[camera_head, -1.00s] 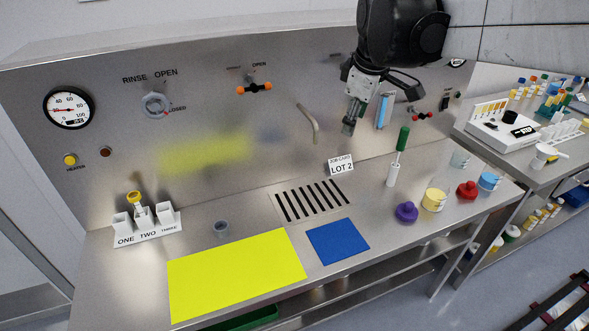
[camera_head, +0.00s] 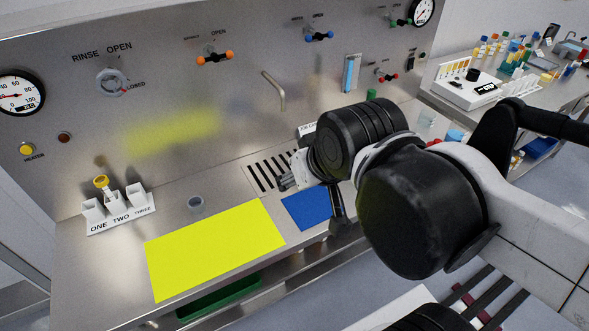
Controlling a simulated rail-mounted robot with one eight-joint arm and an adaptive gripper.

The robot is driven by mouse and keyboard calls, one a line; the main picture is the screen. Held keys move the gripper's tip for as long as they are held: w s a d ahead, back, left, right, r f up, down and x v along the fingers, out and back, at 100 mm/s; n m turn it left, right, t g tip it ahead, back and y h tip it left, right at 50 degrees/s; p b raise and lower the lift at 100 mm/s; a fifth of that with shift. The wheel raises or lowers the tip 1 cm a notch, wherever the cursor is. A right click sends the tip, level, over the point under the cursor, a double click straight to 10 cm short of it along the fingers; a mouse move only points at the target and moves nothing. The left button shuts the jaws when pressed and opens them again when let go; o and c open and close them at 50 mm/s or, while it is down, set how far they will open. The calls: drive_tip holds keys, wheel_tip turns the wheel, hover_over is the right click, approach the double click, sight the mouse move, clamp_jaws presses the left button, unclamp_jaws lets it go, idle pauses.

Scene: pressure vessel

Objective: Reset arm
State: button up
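My gripper (camera_head: 287,182) is partly hidden behind my wrist. It is above the bench near the drain slots and the blue mat, and its fingers point left. I see nothing in it, but I cannot tell whether the fingers are open or shut. My arm comes in from the right and covers the right half of the bench.
A spout (camera_head: 275,92) and valve handles, one orange (camera_head: 214,57), stick out from the back panel. A side bench (camera_head: 470,92) stands right.

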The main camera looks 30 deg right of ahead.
wheel_tip(320, 180, down, 9)
drive_tip(key=b, duration=0.8)
drive_tip(key=shift+r+b, duration=0.15)
drive_tip(key=shift+b, duration=0.2)
idle(0.5)
